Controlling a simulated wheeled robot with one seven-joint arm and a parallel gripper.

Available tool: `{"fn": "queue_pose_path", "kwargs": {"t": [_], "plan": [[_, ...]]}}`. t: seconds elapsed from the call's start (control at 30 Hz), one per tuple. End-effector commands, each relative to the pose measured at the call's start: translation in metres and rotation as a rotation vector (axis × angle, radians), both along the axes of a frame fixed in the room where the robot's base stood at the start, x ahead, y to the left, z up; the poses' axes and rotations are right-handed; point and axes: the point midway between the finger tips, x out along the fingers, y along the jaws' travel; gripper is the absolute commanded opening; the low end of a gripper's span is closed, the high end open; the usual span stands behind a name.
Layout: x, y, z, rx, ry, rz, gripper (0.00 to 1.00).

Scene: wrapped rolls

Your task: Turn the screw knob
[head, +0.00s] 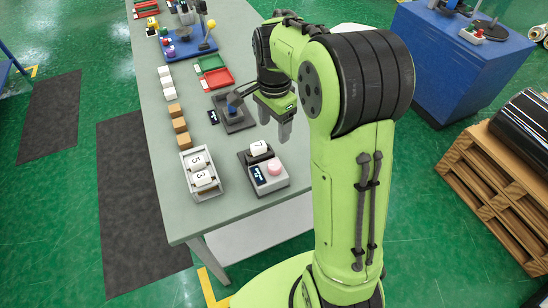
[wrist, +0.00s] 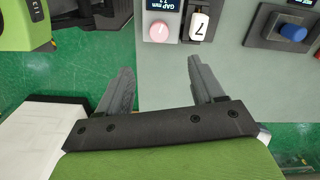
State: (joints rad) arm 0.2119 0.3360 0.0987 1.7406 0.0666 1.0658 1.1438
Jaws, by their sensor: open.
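A round pink knob (head: 275,168) with a pale mark sits on a small grey device (head: 271,184) near the table's front end. The knob also shows in the wrist view (wrist: 162,32), beside a dark display (wrist: 163,5) that reads "GAP mm" and about 1.1. A white roll marked 7 (head: 259,148) stands in the same device, and shows right of the knob in the wrist view (wrist: 199,25). My gripper (head: 275,122) is open and empty, above the table's right edge, apart from the knob. Its two fingers (wrist: 160,66) point toward the device in the wrist view.
A grey device with a blue knob (wrist: 293,32) stands close by; it also shows in the head view (head: 235,107). A white tray (head: 206,193) holds rolls marked 5 and 3. Brown blocks (head: 179,125), red and green trays (head: 218,78) lie farther back. The table's front corner is clear.

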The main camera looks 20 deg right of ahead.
Motion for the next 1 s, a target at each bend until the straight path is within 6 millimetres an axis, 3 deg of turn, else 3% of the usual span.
{"fn": "queue_pose_path", "kwargs": {"t": [0.6,0.77,1.0], "plan": [[-0.002,0.001,-0.140,0.001,0.004,0.005,0.67],[-0.001,0.001,-0.155,0.000,0.001,0.005,0.67],[-0.001,0.001,-0.156,-0.001,0.000,0.005,0.67]]}}
